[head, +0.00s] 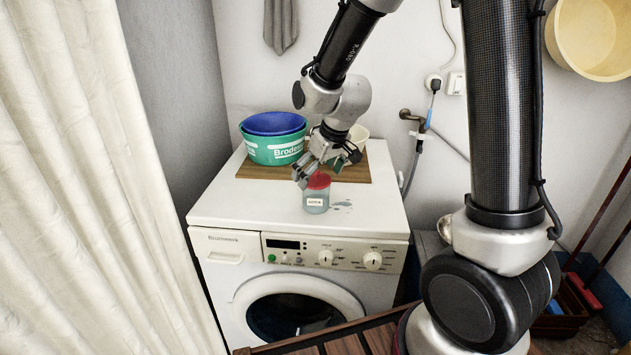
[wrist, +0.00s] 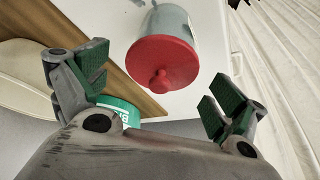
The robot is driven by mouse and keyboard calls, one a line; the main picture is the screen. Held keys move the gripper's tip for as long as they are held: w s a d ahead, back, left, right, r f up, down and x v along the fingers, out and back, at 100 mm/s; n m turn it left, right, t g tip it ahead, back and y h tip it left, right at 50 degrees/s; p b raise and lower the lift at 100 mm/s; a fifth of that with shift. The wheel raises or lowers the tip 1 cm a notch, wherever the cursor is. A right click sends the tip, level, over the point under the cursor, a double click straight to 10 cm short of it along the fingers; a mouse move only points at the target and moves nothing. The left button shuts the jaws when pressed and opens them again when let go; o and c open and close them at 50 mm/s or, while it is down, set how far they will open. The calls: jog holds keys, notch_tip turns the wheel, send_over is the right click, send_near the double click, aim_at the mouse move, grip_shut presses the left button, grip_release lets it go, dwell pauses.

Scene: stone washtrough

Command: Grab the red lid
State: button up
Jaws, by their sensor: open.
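The red lid (head: 319,181) sits on a grey jar (head: 316,202) with a white label, on top of the washing machine near its front. In the wrist view the round red lid (wrist: 162,63) with its small knob faces the camera, at the upper middle. My gripper (head: 328,172) is above and just behind the jar in the head view. In the wrist view its two fingers (wrist: 150,92) are spread wide, with the lid ahead and between them. Nothing is held. Part of the lid is close to or behind a finger in the head view.
A wooden board (head: 258,172) lies behind the jar. On it stand a green tub (head: 270,152) with a blue basin (head: 273,123) inside, and a pale bowl (head: 358,134). The white washing machine top (head: 240,203) is clear to the left. A curtain (head: 90,180) hangs at left.

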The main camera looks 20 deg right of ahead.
jog(key=c, duration=1)
